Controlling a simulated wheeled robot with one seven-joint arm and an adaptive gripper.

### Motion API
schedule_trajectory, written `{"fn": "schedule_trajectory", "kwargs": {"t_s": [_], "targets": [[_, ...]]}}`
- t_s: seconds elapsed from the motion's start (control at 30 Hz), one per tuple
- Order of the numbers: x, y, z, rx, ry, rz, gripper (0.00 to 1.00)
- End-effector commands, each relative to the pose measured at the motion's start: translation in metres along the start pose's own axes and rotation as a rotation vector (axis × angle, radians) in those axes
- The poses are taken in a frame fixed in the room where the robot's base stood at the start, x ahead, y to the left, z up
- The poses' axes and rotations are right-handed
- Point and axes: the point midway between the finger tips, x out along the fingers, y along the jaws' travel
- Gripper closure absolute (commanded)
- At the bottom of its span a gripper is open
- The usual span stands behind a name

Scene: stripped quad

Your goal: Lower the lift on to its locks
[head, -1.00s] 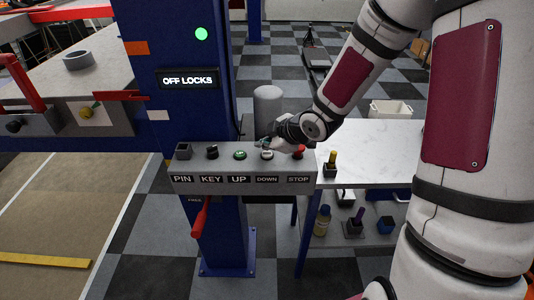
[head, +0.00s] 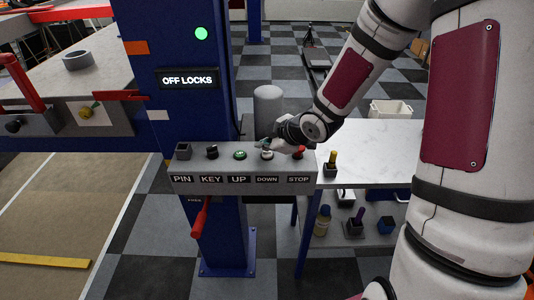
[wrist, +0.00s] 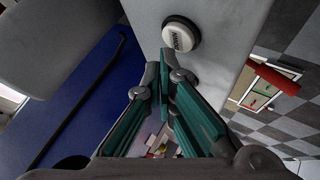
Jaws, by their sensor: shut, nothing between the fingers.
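The control box (head: 243,180) on the blue lift post (head: 175,50) carries PIN, KEY, UP, DOWN and STOP controls. The display (head: 188,79) reads OFF LOCKS, and a green lamp (head: 201,33) glows above it. My gripper (head: 264,143) is shut and empty, just above and behind the white DOWN button (head: 267,155). In the wrist view its teal fingertips (wrist: 167,75) are close to the DOWN button (wrist: 181,36), which shows clear of them. The green UP button (head: 240,154) and red STOP button (head: 299,152) flank it. A red lever (head: 201,217) hangs below the box.
A white-topped bench (head: 375,150) stands right of the box, with a yellow-handled tool (head: 332,162) and a pale bin (head: 390,109). Bottles and holders sit on its lower shelf. A grey cylinder (head: 268,105) stands behind the box. A lift beam (head: 90,85) extends left.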

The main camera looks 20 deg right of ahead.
Motion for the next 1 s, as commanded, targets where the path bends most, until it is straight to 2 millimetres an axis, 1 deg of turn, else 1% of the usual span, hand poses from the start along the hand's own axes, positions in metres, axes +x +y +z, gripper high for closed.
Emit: {"fn": "schedule_trajectory", "kwargs": {"t_s": [0.13, 1.0], "targets": [[0.0044, -0.0029, 0.0023, 0.000, 0.000, -0.001, 1.00], [0.0078, -0.0053, 0.0054, -0.001, 0.000, -0.001, 1.00]]}}
